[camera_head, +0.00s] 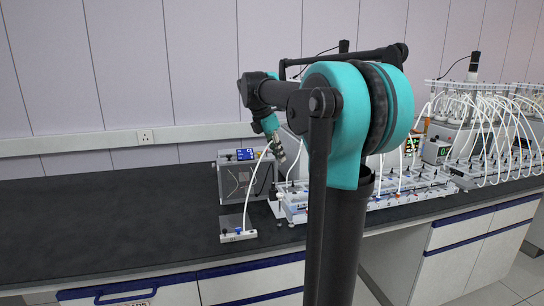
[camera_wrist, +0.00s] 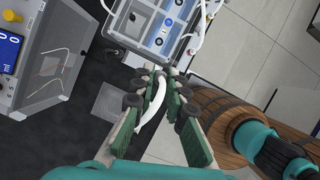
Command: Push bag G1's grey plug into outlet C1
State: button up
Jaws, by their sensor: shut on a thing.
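My gripper (camera_wrist: 160,80) is shut on the end of a white tube (camera_wrist: 151,108), which curves back between the green fingers in the wrist view. A grey plug at the tube's end cannot be made out between the fingertips. In the head view my gripper (camera_head: 277,150) points down above the bench, just right of a grey box. A white tube (camera_head: 247,195) runs from near it down to a small white block (camera_head: 238,236) on the bench. A white-framed rack with blue-ringed ports (camera_wrist: 152,30) lies just beyond the fingertips in the wrist view. No C1 or G1 label is readable.
The grey box (camera_head: 234,182) with a blue display stands left of the gripper. A white rack (camera_head: 300,203) with many tubes runs along the bench to the right. The dark bench top (camera_head: 100,215) is clear on the left. A wooden barrel-like thing (camera_wrist: 220,115) stands right in the wrist view.

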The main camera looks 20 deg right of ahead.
jog(key=shift+w+d, duration=0.35)
jog(key=shift+d, duration=0.75)
jog(key=shift+w+d, duration=0.35)
jog(key=shift+d, duration=0.75)
jog(key=shift+w+d, duration=0.35)
jog(key=shift+d, duration=0.75)
grip_shut()
grip_release()
send_over(296, 193)
jog(key=a, duration=0.1)
jog(key=shift+a+f, duration=0.15)
jog(key=shift+f, duration=5.85)
jog(key=shift+f, duration=1.1)
grip_shut()
grip_release()
jog(key=o, duration=0.8)
jog(key=shift+o, duration=0.2)
